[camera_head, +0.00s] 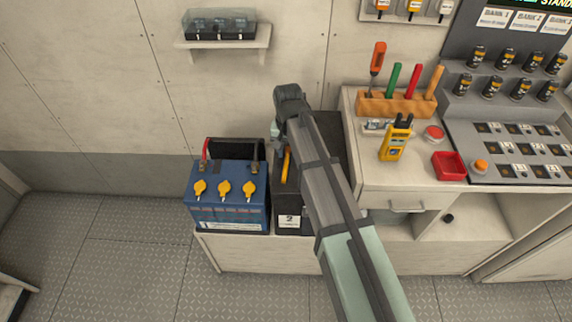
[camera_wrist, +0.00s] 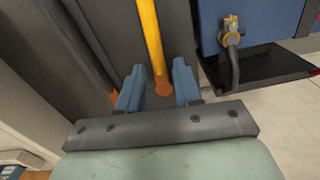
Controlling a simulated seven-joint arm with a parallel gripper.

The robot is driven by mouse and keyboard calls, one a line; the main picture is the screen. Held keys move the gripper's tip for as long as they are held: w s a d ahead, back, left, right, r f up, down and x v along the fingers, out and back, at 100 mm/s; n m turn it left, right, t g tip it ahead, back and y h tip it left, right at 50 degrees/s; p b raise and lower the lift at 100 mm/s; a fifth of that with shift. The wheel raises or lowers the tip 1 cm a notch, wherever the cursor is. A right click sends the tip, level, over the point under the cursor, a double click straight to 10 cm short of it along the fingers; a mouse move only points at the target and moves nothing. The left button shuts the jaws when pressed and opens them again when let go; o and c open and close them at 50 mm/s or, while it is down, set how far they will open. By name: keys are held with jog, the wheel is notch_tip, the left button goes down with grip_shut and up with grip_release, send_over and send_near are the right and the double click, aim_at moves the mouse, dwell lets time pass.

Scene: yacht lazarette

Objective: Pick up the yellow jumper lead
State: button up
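The yellow jumper lead (camera_head: 287,163) shows as a short upright strip at the black battery (camera_head: 291,222), partly hidden by my arm. In the wrist view the yellow lead (camera_wrist: 150,35) runs down from the top edge and ends in an orange-brown tip. My gripper (camera_wrist: 159,84) is open, with its two blue-grey fingers apart. The lead's lower end shows between the fingers, with a gap on each side; I cannot tell how deep it lies between them. In the head view my arm hides most of the gripper.
A blue battery (camera_head: 228,205) with yellow caps stands left of the black one. To the right, a bench (camera_head: 380,186) holds an orange tool rack (camera_head: 395,105), a yellow meter (camera_head: 395,142) and a red tray (camera_head: 448,165). A wall shelf (camera_head: 225,45) is above.

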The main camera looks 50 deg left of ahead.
grip_shut()
jog(key=shift+r, duration=0.1)
